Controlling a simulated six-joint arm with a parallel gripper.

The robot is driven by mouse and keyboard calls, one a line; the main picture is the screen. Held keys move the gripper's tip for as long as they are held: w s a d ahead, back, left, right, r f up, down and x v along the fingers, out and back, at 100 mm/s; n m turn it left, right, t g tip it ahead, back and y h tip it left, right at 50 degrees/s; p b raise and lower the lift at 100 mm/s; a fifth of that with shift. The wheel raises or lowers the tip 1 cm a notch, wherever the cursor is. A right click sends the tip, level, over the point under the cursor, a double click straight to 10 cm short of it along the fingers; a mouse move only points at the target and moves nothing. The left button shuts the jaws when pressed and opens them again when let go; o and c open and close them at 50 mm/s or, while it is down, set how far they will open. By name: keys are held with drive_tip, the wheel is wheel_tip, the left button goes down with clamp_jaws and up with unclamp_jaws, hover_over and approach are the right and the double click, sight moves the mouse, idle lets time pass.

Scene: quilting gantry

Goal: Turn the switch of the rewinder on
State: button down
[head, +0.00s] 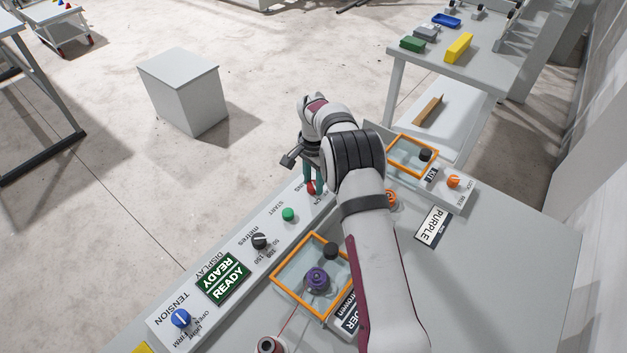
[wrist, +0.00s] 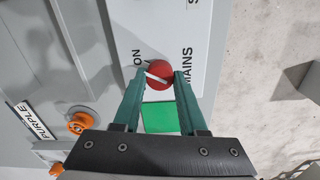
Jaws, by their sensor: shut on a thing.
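The rewinder's switch is a red round knob (wrist: 159,74) with a white bar across it, by the printed words ON and MAINS in the wrist view. The bar slants, with its left end higher; I cannot tell for sure which position it marks. In the head view the red knob (head: 311,188) shows at the far end of the white control panel (head: 205,262). My gripper (wrist: 161,78) has its two green fingers on either side of the knob, shut on it. In the head view my gripper (head: 312,182) points down, and my arm hides part of the panel.
On the panel are a green START button (head: 288,214), a black metres knob (head: 260,241), a green READY display (head: 224,279) and a blue TENSION knob (head: 181,318). Orange-framed covers (head: 283,288) and an orange knob (head: 453,181) lie close by.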

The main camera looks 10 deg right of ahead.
sight(314, 184)
drive_tip(key=shift+c, duration=2.2)
unclamp_jaws()
wheel_tip(314, 184, up, 16)
drive_tip(key=shift+f, duration=0.1)
